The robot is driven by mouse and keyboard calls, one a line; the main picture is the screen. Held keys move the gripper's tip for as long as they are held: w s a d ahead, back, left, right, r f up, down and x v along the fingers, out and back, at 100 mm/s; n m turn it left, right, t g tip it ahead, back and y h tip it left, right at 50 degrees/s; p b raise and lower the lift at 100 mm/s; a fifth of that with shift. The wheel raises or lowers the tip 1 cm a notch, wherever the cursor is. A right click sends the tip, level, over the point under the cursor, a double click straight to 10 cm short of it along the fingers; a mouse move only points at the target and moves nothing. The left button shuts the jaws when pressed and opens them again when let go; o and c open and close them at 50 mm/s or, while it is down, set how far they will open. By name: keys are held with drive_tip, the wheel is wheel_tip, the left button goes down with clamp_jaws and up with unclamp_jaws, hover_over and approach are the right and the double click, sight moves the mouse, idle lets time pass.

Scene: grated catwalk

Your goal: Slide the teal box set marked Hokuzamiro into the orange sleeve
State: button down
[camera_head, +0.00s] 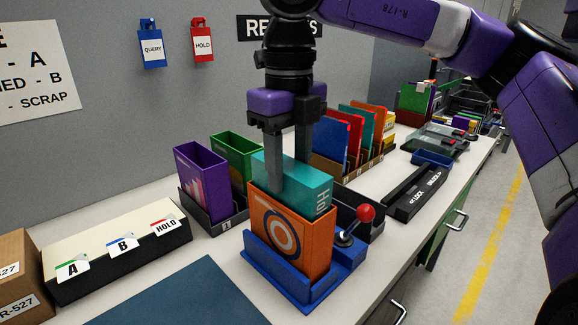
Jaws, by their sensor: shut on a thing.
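The teal box set (312,195), with part of its white lettering showing, is upright and partly inside the orange sleeve (292,235). Its upper part stands out above the sleeve's open top, and its lower part is hidden. The orange sleeve has a round target-like print and sits in a blue holder (277,270) with a red-knobbed lever at its right. My gripper (290,180) points down from above, with its fingers shut on the teal box set at the sleeve's mouth.
A purple sleeve (203,183) and a green sleeve (235,155) stand in a dark rack behind left. A rack of colored folders (350,140) stands behind right. A black label box (120,250) lies at left. A dark blue mat (180,300) leaves free room in front.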

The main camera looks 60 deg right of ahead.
drive_tip(key=shift+f+b, duration=0.8)
drive_tip(key=shift+f, duration=0.15)
drive_tip(key=shift+c, duration=1.8)
unclamp_jaws()
drive_tip(key=shift+r, duration=0.1)
drive_tip(key=shift+r+p, duration=2.7)
drive_tip(key=shift+r, duration=1.3)
drive_tip(key=shift+f, duration=0.1)
